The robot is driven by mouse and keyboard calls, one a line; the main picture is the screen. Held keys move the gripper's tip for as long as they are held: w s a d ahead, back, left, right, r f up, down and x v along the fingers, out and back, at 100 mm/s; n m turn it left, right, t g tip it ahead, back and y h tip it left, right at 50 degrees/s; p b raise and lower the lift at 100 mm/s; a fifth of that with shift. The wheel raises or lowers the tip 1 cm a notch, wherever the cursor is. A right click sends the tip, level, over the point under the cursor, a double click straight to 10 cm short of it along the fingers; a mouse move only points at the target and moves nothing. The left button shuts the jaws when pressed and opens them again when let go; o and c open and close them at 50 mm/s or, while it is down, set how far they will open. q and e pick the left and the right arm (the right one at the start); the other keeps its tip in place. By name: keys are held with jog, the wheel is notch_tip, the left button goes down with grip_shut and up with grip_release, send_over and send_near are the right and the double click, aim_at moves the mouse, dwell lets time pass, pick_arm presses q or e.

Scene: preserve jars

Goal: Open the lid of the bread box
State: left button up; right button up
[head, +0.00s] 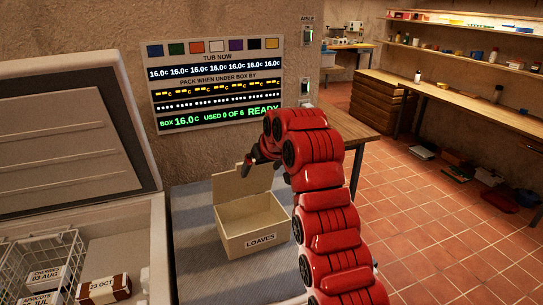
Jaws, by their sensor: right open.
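The bread box (252,238) is a beige box with a "LOAVES" label on its front. It stands on the grey worktop in the middle of the head view. Its lid (240,184) stands up at the back edge, so the box's inside shows; no contents can be made out there. My right gripper (251,164) is dark and open, just above the lid's upper edge, at the end of the red right arm. I cannot tell whether it touches the lid. The arm covers the area right of the box. My left gripper is not in view.
A chest (158,225) with its large lid (65,140) raised stands at left, holding a wire basket (30,258) and labelled packs. A display panel (215,82) hangs on the wall behind. A wooden counter (450,97) with shelves above and open tiled floor lie to the right.

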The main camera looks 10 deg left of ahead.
jog(key=b+v, duration=0.3)
jog(key=v, duration=0.9)
jog(key=shift+s, duration=0.1)
